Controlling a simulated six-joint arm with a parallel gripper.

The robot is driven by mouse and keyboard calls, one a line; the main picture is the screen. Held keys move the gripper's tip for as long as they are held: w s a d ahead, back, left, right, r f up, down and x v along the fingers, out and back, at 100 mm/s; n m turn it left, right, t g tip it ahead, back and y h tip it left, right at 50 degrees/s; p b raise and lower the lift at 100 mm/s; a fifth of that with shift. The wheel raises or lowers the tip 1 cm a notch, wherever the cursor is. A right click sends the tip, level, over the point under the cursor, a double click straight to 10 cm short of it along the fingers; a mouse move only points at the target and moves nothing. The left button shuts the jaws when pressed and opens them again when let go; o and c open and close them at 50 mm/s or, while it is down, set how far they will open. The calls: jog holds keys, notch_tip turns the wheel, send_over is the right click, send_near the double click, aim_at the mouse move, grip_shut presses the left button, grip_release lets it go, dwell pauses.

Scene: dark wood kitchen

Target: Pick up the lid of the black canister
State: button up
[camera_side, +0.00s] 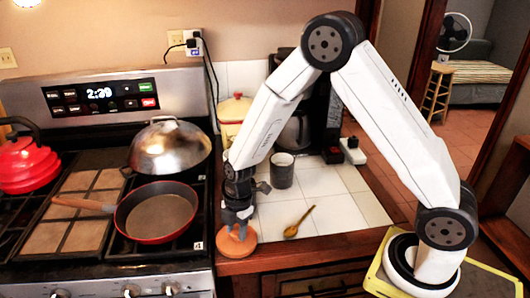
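My gripper (237,228) points straight down at the front edge of the counter, just right of the stove. Directly under it is a round, terracotta-coloured disc (236,246), which looks like a lid. The fingertips meet or overlap its top in the picture. I cannot tell whether the fingers are shut on it or what lies beneath it. A dark grey cylindrical container (282,171) stands upright on the white tiles behind and to the right of my gripper. It may be the black canister; no lid shows on it.
A wooden spoon (299,222) lies on the tiles right of my gripper. A red pan (156,213), a domed metal lid (170,147) and a red kettle (24,163) are on the stove. A dark appliance (318,110) stands behind the container. The front-right tiles are clear.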

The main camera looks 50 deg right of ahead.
grip_shut()
jog(key=shift+r, duration=0.15)
jog(key=shift+r, duration=0.85)
jog(key=s+d+r, duration=0.1)
jog(key=s+r, duration=1)
jog(key=s, duration=0.3)
jog(key=shift+d, duration=0.35)
jog(key=shift+w, duration=0.15)
